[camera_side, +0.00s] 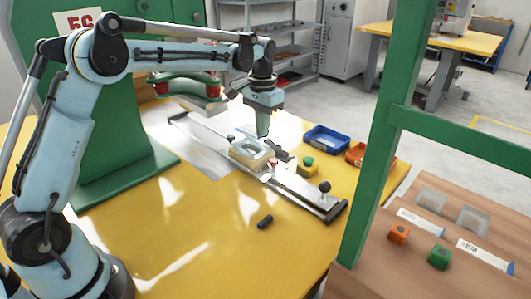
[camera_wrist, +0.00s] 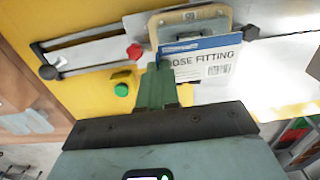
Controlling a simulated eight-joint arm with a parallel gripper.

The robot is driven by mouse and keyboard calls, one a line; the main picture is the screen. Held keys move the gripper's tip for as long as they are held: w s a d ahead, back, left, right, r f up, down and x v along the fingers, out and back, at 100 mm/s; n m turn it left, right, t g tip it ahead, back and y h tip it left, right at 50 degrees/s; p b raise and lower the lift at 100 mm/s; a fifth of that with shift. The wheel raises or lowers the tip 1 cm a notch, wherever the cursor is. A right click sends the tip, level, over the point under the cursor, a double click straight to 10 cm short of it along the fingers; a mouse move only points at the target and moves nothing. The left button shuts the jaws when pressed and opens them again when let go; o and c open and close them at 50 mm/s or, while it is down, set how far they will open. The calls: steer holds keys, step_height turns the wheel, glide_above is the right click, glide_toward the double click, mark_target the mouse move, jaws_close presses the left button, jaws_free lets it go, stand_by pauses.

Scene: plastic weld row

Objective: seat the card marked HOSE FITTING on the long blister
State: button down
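The card marked HOSE FITTING (camera_wrist: 205,62), white with a blue band, lies across the near part of the long clear blister (camera_wrist: 190,18) in the wrist view. My gripper's green fingers (camera_wrist: 158,82) overlap the card's left end and hide its first letter. Whether they are shut on the card is unclear. In the side view my gripper (camera_side: 263,136) points down, close over the blister (camera_side: 237,156) in its pale holder on the slide. The card is too small there to tell whether it lies flat or is seated.
The slide ends in a black knob (camera_side: 324,187). A green button (camera_side: 308,161) stands beside it. Blue (camera_side: 325,146) and orange (camera_side: 382,163) bins sit at the table's far right. A dark cylinder (camera_side: 265,222) lies on the yellow table. A green post (camera_side: 377,150) stands right.

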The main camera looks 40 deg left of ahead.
mark_target(263, 156)
steer(key=shift+f, duration=2)
steer(key=shift+f, duration=0.7)
steer(key=c, duration=1.3)
jaws_free()
steer(key=c, duration=0.4)
steer(key=shift+r, duration=0.1)
steer(key=shift+r, duration=3.45)
